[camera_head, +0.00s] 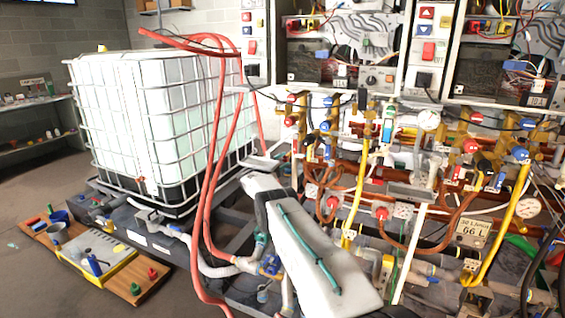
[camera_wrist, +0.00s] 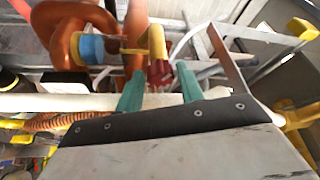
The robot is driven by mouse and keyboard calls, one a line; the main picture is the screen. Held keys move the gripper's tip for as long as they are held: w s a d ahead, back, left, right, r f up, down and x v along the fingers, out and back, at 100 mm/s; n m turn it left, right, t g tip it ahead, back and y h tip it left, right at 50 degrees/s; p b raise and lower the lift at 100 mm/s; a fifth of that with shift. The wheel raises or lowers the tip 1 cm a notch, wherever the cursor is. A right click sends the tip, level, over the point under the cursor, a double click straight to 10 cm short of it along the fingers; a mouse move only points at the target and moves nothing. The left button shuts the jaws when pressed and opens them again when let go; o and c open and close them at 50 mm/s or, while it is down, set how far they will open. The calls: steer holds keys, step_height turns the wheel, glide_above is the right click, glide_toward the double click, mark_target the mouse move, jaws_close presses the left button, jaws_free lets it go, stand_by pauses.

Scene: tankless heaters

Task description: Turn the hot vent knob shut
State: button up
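My gripper (camera_wrist: 159,72) shows in the wrist view as two green fingers spread apart. A small red knob (camera_wrist: 160,73) on a yellow brass fitting (camera_wrist: 180,42) appears between the fingertips. I cannot tell whether it is the hot vent knob, or whether the fingers touch it. A blue knob (camera_wrist: 91,48) on a brass stem lies left of the fingers. In the head view my pale arm reaches toward the heater piping, and my gripper cannot be made out. Several red knobs are on the piping there, including one at the right (camera_head: 470,146); which is the hot vent is not clear.
Orange-brown pipes (camera_wrist: 70,22) and a white pipe (camera_wrist: 60,103) run close to the fingers. In the head view a caged white tank (camera_head: 150,120) stands at left, with red hoses (camera_head: 213,150) in front. Open floor lies at far left.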

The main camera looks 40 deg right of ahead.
steer(key=shift+a, duration=0.1)
steer(key=a+f, duration=0.1)
steer(key=a, duration=0.6)
steer(key=shift+a, duration=0.25)
steer(key=shift+s, duration=0.1)
steer(key=shift+d+r+n+t+h, duration=0.15)
steer(key=shift+d+n+t, duration=1.4)
steer(key=shift+n, duration=1.9)
steer(key=shift+d+r+n+t+h, duration=0.1)
steer(key=shift+d+r+n+t, duration=0.2)
steer(key=shift+d+n+t, duration=2.25)
steer(key=shift+d+r+n+t+h, duration=0.15)
steer(key=shift+d+n+t, duration=0.45)
steer(key=shift+n, duration=3.8)
steer(key=c, duration=0.7)
